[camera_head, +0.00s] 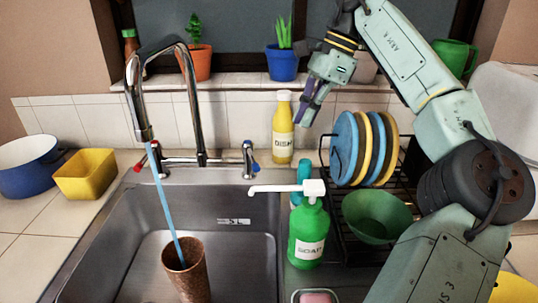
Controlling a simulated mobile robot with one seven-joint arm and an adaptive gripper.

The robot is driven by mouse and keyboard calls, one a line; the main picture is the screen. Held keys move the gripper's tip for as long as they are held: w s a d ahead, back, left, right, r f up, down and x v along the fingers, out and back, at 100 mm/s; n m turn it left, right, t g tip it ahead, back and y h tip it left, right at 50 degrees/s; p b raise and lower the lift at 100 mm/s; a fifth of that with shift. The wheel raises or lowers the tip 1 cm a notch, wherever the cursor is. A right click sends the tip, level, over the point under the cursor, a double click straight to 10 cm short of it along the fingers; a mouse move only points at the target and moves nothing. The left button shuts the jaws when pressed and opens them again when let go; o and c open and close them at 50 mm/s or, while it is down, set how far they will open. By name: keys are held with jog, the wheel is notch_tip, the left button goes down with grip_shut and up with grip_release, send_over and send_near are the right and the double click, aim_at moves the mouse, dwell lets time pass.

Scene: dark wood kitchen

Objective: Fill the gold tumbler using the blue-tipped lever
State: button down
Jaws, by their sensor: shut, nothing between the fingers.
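The gold tumbler (187,274) looks copper-brown and stands in the steel sink. A thin blue water stream (165,203) runs from the spout of the chrome faucet (192,92) down into its mouth. How full it is cannot be seen. The blue-tipped lever (251,160) is at the right of the faucet base. The red-tipped lever (145,161) is at the left. My gripper (304,119) is shut and empty, pointing down, above and to the right of the blue-tipped lever and apart from it.
A yellow dish soap bottle (283,133) stands behind the sink, near my gripper. A green soap pump (309,232) stands at the sink's right edge. A dish rack with plates (346,147) and a green bowl (374,219) is on the right. Potted plants line the sill.

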aim_at(251, 156)
jog(key=s+a+f, duration=0.1)
jog(key=a+f, duration=0.6)
jog(key=f, duration=0.1)
jog(key=shift+s+f+p, duration=0.15)
jog(key=shift+s+p, duration=0.2)
jog(key=shift+p, duration=0.05)
jog(key=shift+a, duration=0.1)
